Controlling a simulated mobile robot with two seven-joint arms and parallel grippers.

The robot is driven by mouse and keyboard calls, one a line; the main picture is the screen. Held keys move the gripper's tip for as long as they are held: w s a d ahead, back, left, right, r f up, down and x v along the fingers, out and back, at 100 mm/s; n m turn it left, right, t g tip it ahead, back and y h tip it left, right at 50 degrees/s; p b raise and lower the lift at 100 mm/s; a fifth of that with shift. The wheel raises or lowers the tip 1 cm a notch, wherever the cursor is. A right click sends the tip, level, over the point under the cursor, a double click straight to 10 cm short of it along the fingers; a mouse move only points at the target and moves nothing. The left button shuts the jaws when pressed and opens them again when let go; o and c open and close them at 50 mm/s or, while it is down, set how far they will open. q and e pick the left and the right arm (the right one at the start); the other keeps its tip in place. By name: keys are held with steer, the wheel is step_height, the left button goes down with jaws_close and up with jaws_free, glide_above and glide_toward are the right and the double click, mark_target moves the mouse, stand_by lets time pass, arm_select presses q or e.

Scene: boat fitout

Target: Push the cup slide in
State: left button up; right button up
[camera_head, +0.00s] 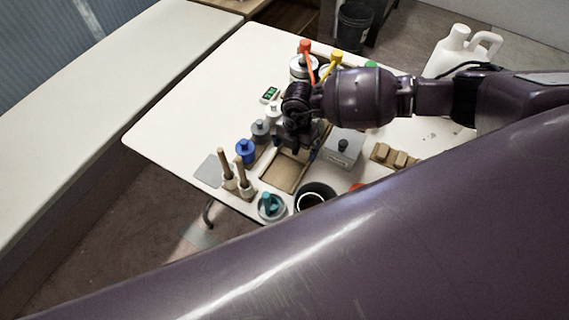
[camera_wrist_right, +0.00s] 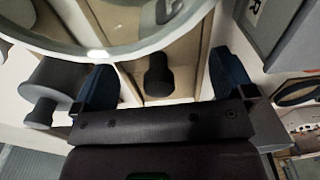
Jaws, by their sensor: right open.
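I cannot clearly single out the cup slide. A shallow tan-floored tray with a pale rim (camera_head: 267,181) lies near the table's front edge and may be part of it. A dark round cup with a pale inside (camera_head: 315,196) stands just right of the tray's near end. My right gripper (camera_head: 294,149) is over the tray's far end, pointing down. In the right wrist view its blue fingers (camera_wrist_right: 165,82) are apart, with a dark knob (camera_wrist_right: 158,76) between them and no visible grip. A large pale ring (camera_wrist_right: 100,52) crosses that view's top. My left gripper is not in view.
A blue knobbed weight (camera_head: 246,151) and two wooden-handled tools (camera_head: 243,178) stand left of the tray. A grey box (camera_head: 342,148) is close on the right. A teal-topped pot (camera_head: 270,206) is in front. The table's left part is clear.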

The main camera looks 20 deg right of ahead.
steer(key=shift+t+h, duration=0.3)
steer(key=w+r, duration=0.1)
steer(key=w+d+r+p, duration=0.1)
steer(key=r, duration=0.1)
steer(key=w+d+r+p, duration=0.1)
steer(key=shift+w+d+r, duration=0.15)
steer(key=shift+d+r, duration=0.1)
steer(key=shift+r+p, duration=0.3)
steer(key=shift+r, duration=0.35)
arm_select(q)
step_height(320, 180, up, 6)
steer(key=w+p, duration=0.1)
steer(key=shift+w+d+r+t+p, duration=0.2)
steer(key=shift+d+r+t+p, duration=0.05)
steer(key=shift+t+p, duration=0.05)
arm_select(e)
steer(key=shift+s+a+r, duration=0.1)
steer(key=shift+s+r, duration=0.45)
steer(key=shift+s, duration=0.15)
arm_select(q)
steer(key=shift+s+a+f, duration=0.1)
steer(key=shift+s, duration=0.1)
arm_select(e)
steer(key=shift+s+a, duration=0.1)
steer(key=shift+a, duration=0.05)
